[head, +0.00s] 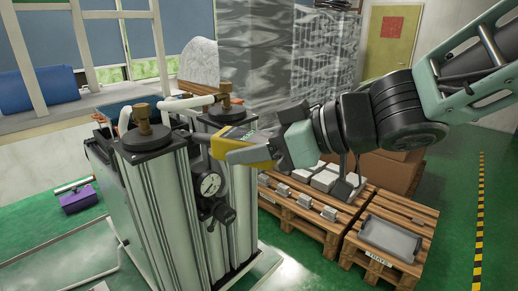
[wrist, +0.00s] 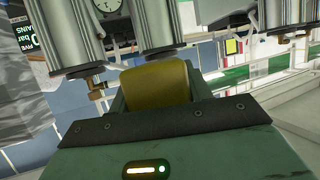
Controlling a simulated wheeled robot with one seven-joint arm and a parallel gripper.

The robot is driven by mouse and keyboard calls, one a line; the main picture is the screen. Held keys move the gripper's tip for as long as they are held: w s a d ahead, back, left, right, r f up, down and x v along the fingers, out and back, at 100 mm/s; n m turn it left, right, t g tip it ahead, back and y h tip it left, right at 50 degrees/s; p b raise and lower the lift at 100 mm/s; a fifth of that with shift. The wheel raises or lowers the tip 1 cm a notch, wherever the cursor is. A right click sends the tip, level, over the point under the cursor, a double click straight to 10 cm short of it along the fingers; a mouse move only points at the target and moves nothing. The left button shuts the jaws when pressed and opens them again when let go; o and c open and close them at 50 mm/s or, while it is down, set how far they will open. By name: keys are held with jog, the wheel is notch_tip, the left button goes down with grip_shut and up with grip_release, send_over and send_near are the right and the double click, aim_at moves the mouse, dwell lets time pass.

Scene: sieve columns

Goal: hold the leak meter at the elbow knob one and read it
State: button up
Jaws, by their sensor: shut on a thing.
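My gripper (head: 274,149) is shut on the yellow leak meter (head: 232,148). In the wrist view the meter (wrist: 158,84) shows as a plain yellow-brown back between the jaws. In the head view its dark top face has a small greenish display, too small to read. The meter's left end is close to the top of the right silver column (head: 238,195), below its brass knob (head: 226,97); I cannot tell whether it touches. Another brass knob (head: 143,118) tops the left column (head: 152,195). White elbow pipes run by both knobs. I cannot tell which knob is number one.
A round gauge (head: 209,185) and black regulator (head: 222,213) are on the columns' front. Pallets with metal parts (head: 308,208) and a grey tray (head: 390,238) stand to the right. A purple box (head: 79,200) lies on the green floor at left.

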aim_at(202, 136)
dwell(0.3)
jog(key=shift+w+a+p, duration=0.15)
jog(key=shift+w+a, duration=0.4)
jog(key=shift+a, duration=0.95)
jog(key=shift+w+a+p, duration=0.15)
jog(key=shift+w+a, duration=0.45)
jog(key=shift+a, duration=0.85)
jog(key=shift+w+a+p, duration=0.15)
jog(key=shift+w+a, duration=0.4)
jog(key=shift+a, duration=0.95)
